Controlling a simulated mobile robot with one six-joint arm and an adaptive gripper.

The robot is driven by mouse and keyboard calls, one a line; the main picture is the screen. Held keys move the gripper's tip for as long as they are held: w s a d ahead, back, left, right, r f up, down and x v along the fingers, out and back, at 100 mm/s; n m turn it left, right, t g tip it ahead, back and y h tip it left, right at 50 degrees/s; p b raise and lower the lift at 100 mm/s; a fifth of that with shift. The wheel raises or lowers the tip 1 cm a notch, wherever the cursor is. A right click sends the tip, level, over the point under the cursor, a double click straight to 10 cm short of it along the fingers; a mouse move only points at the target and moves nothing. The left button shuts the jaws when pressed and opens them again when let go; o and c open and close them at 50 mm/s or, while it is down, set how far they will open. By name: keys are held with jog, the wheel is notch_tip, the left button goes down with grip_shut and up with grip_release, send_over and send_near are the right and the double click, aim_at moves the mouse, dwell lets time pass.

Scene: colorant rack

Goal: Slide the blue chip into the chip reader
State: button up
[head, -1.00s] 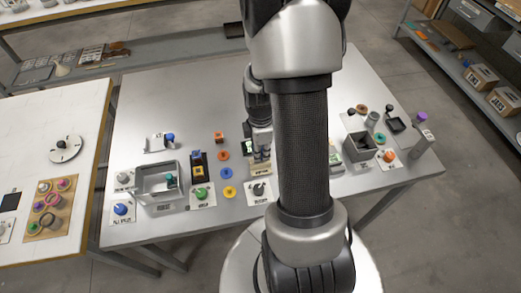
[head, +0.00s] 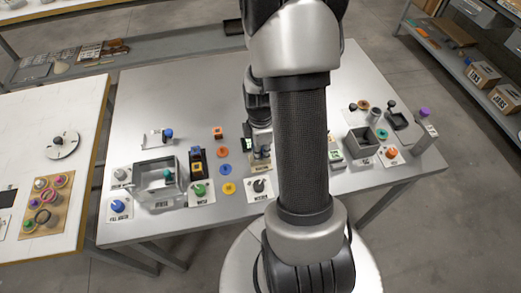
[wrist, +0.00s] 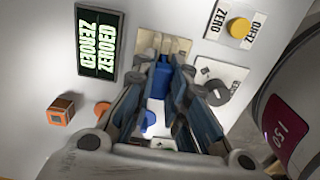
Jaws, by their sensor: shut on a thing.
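My gripper (wrist: 163,78) is shut on the blue chip (wrist: 161,76), which shows between the fingertips in the wrist view. In the head view my gripper is mostly hidden behind my arm, near the middle of the table.
A dark screen (wrist: 99,46) reads ZEROED. A yellow ZERO button (wrist: 239,28) and a grey knob (wrist: 214,92) are near my fingers. An orange block (head: 218,133) and orange, blue and yellow discs (head: 226,168) lie to the left, beside a dark stand (head: 197,168).

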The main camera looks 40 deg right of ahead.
jog(key=shift+f, duration=0.2)
jog(key=shift+r, duration=0.1)
jog(key=shift+r+p, duration=1.2)
jog(key=shift+r, duration=0.25)
jog(key=shift+a, duration=0.1)
jog(key=shift+f+b, duration=1.15)
jog(key=shift+f, duration=0.4)
grip_shut()
grip_release()
jog(key=shift+r, duration=0.2)
jog(key=shift+r+p, duration=1.25)
jog(key=shift+r, duration=0.1)
jog(key=shift+w, duration=0.1)
